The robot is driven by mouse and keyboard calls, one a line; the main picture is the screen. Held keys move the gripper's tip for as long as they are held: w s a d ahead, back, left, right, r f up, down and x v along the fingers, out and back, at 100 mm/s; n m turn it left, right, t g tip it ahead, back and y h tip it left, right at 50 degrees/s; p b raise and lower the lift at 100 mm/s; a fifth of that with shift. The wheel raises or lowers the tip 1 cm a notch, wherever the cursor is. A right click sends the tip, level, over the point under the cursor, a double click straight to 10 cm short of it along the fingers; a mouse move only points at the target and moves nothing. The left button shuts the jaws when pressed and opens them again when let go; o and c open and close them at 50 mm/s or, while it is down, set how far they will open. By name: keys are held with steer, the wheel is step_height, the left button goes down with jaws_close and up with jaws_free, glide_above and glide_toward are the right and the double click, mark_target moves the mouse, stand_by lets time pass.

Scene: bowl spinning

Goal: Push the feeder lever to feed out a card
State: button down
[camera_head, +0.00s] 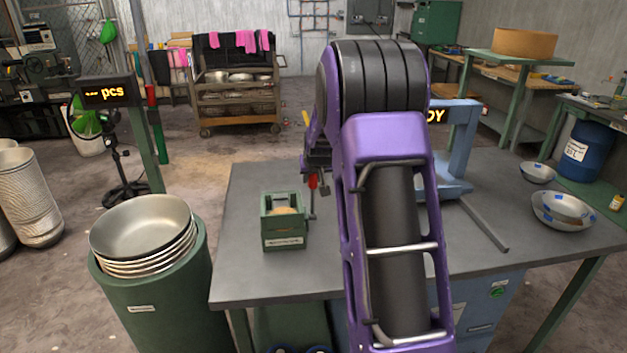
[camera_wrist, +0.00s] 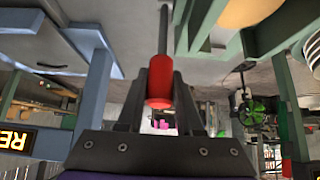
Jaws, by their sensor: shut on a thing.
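The card feeder (camera_head: 283,235) is a small green box on the grey table, with a pale tan piece showing inside it. Its lever (camera_head: 312,182) stands at its right side, with a red handle on a grey rod. In the wrist view the red handle (camera_wrist: 160,82) lies between the two dark fingers of my gripper (camera_wrist: 160,98), which is shut on it. The grey rod (camera_wrist: 163,30) runs on beyond the fingertips. In the head view my gripper (camera_head: 319,172) is small and partly hidden behind my purple arm. No card is seen out of the feeder.
A blue stand (camera_head: 465,135) with a lit sign is behind my arm. Metal bowls (camera_head: 563,208) with blue patches sit at the table's right. A green bin (camera_head: 165,290) of stacked bowls stands at left. The table (camera_head: 240,200) is clear left of the feeder.

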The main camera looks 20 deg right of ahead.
steer(key=shift+w+d+r, duration=0.1)
steer(key=shift+w+d, duration=0.05)
steer(key=shift+w, duration=0.35)
steer(key=w, duration=0.3)
steer(key=shift+d, duration=0.4)
steer(key=shift+f, duration=0.2)
steer(key=w, duration=0.2)
steer(key=shift+w+d+f+p, duration=0.3)
steer(key=shift+d+f+p, duration=0.05)
steer(key=shift+d+f, duration=0.05)
